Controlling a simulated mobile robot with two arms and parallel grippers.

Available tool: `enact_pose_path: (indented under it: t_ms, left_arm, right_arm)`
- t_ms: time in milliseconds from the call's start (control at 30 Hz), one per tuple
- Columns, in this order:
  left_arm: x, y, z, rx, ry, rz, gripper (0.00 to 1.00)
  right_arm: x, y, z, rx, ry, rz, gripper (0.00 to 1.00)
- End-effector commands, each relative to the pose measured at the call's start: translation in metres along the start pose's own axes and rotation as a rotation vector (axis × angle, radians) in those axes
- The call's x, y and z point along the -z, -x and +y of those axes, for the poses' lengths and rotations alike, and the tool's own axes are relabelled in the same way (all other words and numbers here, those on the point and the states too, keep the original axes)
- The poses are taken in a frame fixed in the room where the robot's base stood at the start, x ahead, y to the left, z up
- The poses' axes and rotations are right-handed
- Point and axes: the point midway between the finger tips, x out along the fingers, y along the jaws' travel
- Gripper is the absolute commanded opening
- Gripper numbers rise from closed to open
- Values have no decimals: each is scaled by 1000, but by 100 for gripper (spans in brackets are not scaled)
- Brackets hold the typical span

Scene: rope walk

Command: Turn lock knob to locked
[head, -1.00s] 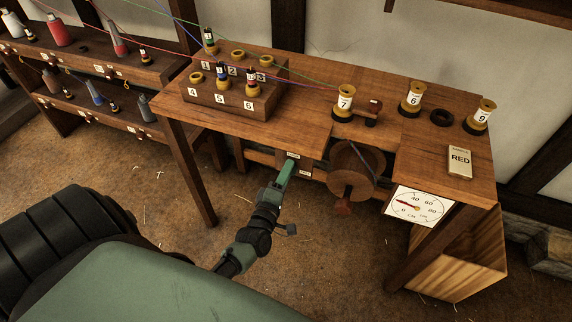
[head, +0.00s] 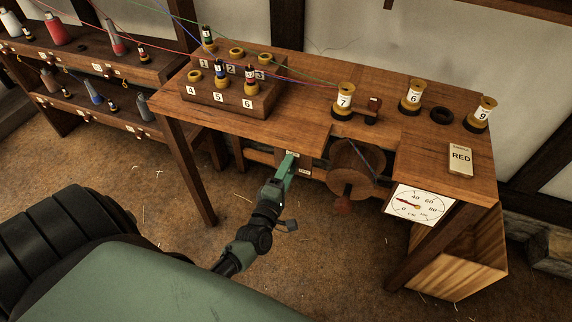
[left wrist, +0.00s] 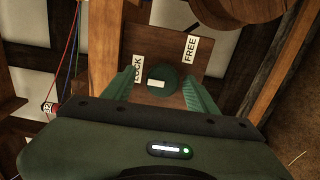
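The lock knob (left wrist: 161,77) is a dark round knob with a small white mark. It sits on a wooden plate (left wrist: 165,50) between a LOCK label (left wrist: 138,69) on the left and a FREE label (left wrist: 190,48) on the right. My left gripper (left wrist: 162,88) is open, with one green finger on each side of the knob and a gap visible on both sides. In the head view my left gripper (head: 290,160) is at the bench's front, below the top edge, and hides the knob. My right gripper is not in view.
The wooden bench (head: 330,70) carries a numbered spool block (head: 225,97) and several loose spools. A crank wheel (head: 357,168) and a dial (head: 418,204) are right of my left gripper. Coloured threads cross above the bench. The floor in front is clear.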

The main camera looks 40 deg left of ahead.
Motion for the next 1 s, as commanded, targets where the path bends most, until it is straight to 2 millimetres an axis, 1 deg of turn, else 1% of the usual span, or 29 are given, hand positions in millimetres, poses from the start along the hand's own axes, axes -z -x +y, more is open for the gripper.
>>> enact_pose_path:
  t_ms: [233, 333, 467, 600, 700, 833, 1000]
  left_arm:
    - [1, 2, -2, 4, -2, 2, 57]
    - [2, 8, -4, 6, -2, 2, 57]
    - [1, 26, -4, 7, -2, 1, 57]
    - [0, 51, -4, 6, -3, 1, 57]
    - [0, 65, -4, 6, -3, 0, 57]
    - [0, 76, -2, 4, -2, 0, 57]
    - [-1, 78, -2, 3, -2, 0, 57]
  right_arm:
    - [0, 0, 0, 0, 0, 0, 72]
    - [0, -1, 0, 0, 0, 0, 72]
    - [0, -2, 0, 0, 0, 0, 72]
    - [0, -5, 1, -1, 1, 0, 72]
    - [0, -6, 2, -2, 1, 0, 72]
    - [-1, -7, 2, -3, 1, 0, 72]
    - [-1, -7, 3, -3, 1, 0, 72]
